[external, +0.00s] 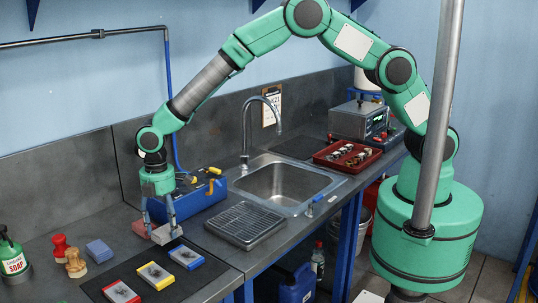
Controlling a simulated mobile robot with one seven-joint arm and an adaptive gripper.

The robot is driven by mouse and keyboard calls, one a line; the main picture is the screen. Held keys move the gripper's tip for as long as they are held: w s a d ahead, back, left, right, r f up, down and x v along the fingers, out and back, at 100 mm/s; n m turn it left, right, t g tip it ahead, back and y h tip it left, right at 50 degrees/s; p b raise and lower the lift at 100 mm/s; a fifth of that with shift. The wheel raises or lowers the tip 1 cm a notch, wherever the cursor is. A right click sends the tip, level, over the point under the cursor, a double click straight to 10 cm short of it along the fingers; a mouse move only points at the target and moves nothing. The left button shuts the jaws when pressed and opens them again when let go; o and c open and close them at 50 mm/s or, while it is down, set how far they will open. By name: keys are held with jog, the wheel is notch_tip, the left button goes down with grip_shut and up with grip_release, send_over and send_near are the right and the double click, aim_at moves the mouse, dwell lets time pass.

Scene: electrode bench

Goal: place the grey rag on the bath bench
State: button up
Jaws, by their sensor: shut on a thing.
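My gripper (161,226) points down low over the left part of the dark grey bench (85,213). It is shut on a small light-grey thing that looks like the grey rag (164,235). The rag shows between and just below the fingertips, at about the height of the bench top. I cannot tell whether it touches the surface. The fingers hide part of it. Which part of the long worktop counts as the bath bench is not marked in the picture.
A dark mat with red, yellow (156,275) and blue plates lies in front. A blue sponge (99,251), stamps (75,263) and a soap bottle (13,259) stand left. A blue box (205,193), drain rack (245,225) and sink (283,185) are right. A reddish thing (139,228) lies beside my gripper.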

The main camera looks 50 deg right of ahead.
aim_at(164, 227)
jog(key=shift+f, duration=1.4)
jog(key=shift+f, duration=0.1)
jog(key=o, duration=1)
jog(key=shift+f, duration=0.1)
notch_tip(164, 227, up, 12)
jog(key=shift+r+p, duration=0.2)
jog(key=shift+p, duration=0.15)
jog(key=shift+d, duration=0.1)
